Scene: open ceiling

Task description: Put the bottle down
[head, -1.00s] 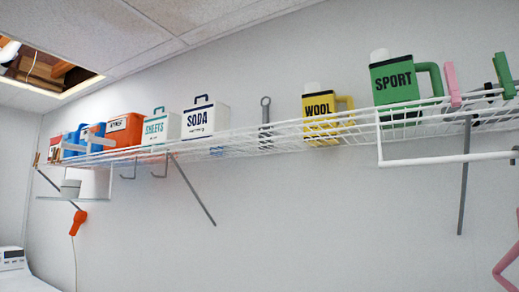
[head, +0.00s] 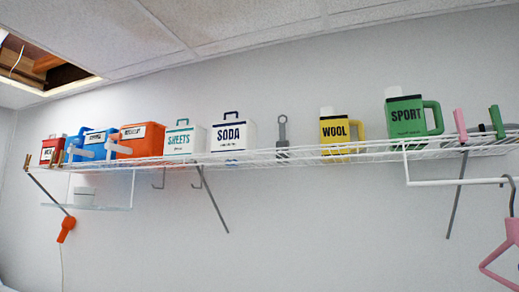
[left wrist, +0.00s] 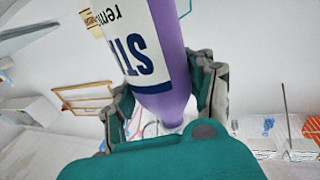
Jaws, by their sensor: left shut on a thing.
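A purple bottle (left wrist: 177,62) with a white label, its dark letters starting "STA", shows in the left wrist view. It appears upside down in that picture. My left gripper (left wrist: 165,98) is shut on it, with a grey and teal finger on each side. The bottle's far end is cut off by the top edge. Neither gripper nor the bottle shows in the head view. My right gripper is not in view.
A white wire shelf (head: 300,155) runs along the wall. It carries a SODA box (head: 230,136), a SHEETS box (head: 184,140), a yellow WOOL jug (head: 335,132) and a green SPORT jug (head: 405,118). A gap lies between the two jugs. A pink hanger (head: 497,245) hangs at right.

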